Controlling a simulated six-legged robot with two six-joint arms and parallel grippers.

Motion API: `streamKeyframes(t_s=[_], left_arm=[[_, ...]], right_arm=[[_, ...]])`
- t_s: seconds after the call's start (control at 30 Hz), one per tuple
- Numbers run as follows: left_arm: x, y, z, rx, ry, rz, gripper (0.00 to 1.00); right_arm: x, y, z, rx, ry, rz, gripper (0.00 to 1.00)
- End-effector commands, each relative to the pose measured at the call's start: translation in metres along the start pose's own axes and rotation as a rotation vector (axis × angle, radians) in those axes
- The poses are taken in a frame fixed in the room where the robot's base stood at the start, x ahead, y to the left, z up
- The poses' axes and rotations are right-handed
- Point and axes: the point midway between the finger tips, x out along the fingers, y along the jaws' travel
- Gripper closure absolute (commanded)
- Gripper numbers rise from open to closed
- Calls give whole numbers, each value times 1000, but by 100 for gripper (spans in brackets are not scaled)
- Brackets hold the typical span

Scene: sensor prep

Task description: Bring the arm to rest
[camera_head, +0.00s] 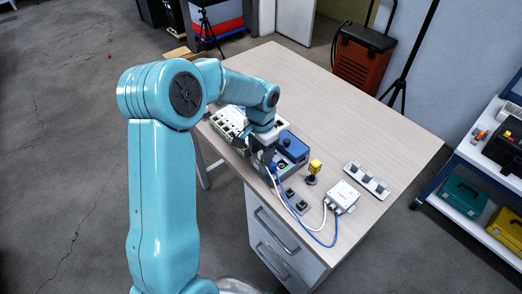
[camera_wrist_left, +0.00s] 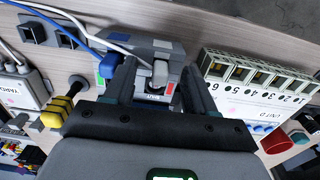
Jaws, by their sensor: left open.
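My left arm reaches in from the left over the desk (camera_head: 340,110). Its gripper (camera_head: 266,160) is low over a grey device (camera_head: 293,173) with a blue block (camera_head: 291,147) on it. In the left wrist view my left gripper (camera_wrist_left: 157,78) is open, its two dark fingers on either side of a grey plug (camera_wrist_left: 160,73). I cannot tell whether the fingers touch the plug. A blue plug (camera_wrist_left: 110,65) on a blue cable sits just left of the fingers. My right gripper is not in view.
A terminal block unit (camera_head: 226,120) stands left of the gripper. A yellow-topped knob (camera_head: 314,168), a white sensor box (camera_head: 342,196) with blue and white cables, and a clip strip (camera_head: 367,180) lie to the right. The desk's far side is clear.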

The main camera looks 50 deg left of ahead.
Motion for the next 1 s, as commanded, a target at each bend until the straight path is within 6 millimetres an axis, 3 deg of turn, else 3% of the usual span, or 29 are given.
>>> streamKeyframes(t_s=[0.27, 1.0], left_arm=[[-4, 0, 0, 0, 0, 0, 45], [-61, 0, 0, 0, 1, -1, 45]], right_arm=[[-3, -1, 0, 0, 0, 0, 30], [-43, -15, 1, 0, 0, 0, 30]])
